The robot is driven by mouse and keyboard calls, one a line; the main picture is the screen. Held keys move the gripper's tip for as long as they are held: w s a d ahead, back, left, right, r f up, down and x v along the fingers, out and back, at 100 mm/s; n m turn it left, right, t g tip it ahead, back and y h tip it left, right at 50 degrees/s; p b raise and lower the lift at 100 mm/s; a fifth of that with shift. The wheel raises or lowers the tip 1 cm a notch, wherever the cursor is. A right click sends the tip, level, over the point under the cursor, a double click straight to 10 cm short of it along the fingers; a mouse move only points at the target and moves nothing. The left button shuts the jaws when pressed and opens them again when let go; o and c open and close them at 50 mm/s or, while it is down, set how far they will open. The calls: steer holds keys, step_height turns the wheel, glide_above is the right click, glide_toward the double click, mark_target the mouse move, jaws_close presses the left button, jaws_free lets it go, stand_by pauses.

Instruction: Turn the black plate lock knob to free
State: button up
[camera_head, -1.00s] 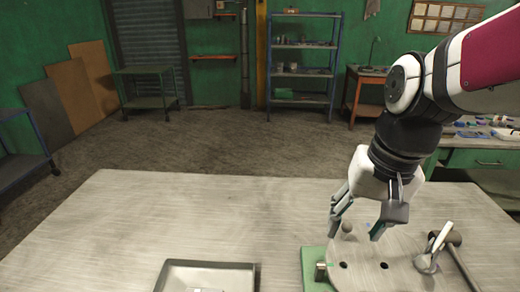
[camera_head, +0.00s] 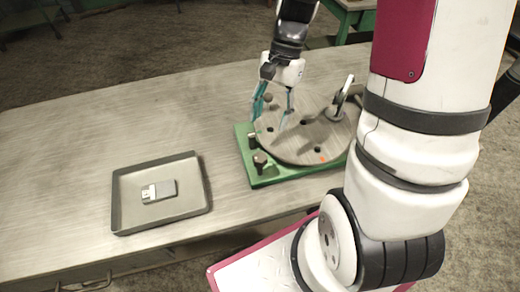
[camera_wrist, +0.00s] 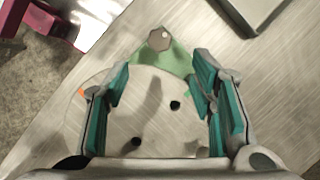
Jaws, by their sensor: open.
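A dark, short lock knob (camera_head: 260,160) stands at the front left corner of the green base (camera_head: 262,179), beside the round grey plate (camera_head: 300,148). A second small dark post (camera_head: 251,141) stands just behind it. The wrist view shows one grey, hexagonal knob top (camera_wrist: 159,39) on the green corner, beyond my fingertips; I cannot tell its turn position. My gripper (camera_head: 271,118) is over the left part of the plate, behind the knob, pointing down. In the wrist view my gripper (camera_wrist: 160,108) is open with teal finger pads, and nothing is between them but plate surface.
The plate has dark holes, an orange mark (camera_head: 322,158) and an upright handle (camera_head: 343,94) at its back right. A shallow grey tray (camera_head: 203,200) holding a USB stick (camera_head: 160,190) lies to the left. The table between tray and base is clear.

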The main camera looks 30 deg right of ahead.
mark_target(261, 156)
steer(key=p+x, duration=0.1)
steer(key=x, duration=1.1)
steer(key=c, duration=1.1)
